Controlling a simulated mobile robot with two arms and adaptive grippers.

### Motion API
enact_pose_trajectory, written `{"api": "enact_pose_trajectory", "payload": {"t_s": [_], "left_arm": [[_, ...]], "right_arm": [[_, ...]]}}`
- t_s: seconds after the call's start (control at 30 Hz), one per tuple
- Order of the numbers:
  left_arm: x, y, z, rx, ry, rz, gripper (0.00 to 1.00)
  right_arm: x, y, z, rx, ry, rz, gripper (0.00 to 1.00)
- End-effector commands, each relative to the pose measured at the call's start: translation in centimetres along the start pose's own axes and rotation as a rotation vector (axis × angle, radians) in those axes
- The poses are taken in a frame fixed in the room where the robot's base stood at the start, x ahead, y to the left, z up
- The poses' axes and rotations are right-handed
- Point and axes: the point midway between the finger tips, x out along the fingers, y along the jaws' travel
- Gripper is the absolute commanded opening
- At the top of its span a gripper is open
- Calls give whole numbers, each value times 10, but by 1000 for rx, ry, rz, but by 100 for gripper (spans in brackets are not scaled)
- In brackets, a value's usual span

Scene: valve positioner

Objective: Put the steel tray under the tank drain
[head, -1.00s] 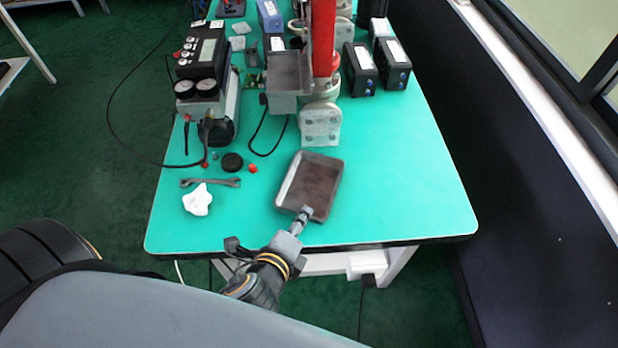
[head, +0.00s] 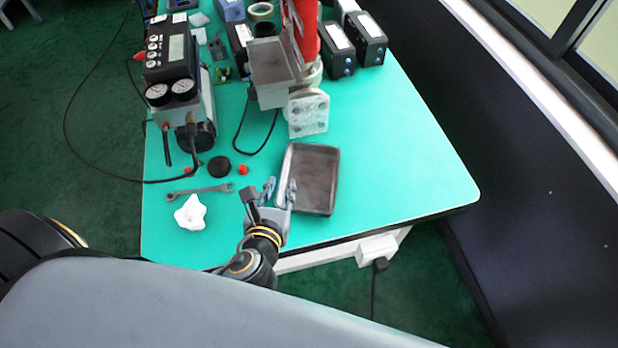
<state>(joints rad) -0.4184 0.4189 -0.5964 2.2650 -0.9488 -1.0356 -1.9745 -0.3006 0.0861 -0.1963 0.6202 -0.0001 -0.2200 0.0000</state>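The steel tray (head: 316,180), a shallow rectangular pan with a dark brown floor and pale rim, lies near the front middle of the green table. My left gripper (head: 280,187) is open at the tray's left side. Its right finger overlaps the tray's left wall and its left finger is outside the tray; contact is not clear. A grey cylinder with a dark end (head: 201,136), which looks like the tank, lies at the left below a black unit with two gauges. I cannot make out its drain. My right gripper is not in view.
A grey-and-red valve assembly (head: 308,112) stands behind the tray. The table's right side (head: 400,170) is clear.

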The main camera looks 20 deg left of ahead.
Motion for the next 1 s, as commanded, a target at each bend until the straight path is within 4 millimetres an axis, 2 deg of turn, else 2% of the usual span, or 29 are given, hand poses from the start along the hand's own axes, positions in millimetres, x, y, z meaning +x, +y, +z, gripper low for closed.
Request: {"api": "enact_pose_trajectory", "payload": {"t_s": [0.23,0.5,0.63,0.83,0.97,1.0], "left_arm": [[19,1,1,-1,-1,0,29],[58,5,2,-1,0,-1,29],[65,5,2,-2,1,-2,29],[65,5,2,-2,1,-2,29],[64,5,2,-2,1,-2,3],[64,5,2,-2,1,-2,0]], "right_arm": [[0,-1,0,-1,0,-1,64],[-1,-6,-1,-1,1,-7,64],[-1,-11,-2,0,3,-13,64],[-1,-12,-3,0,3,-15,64],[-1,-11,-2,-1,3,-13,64],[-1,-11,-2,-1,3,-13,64]]}}
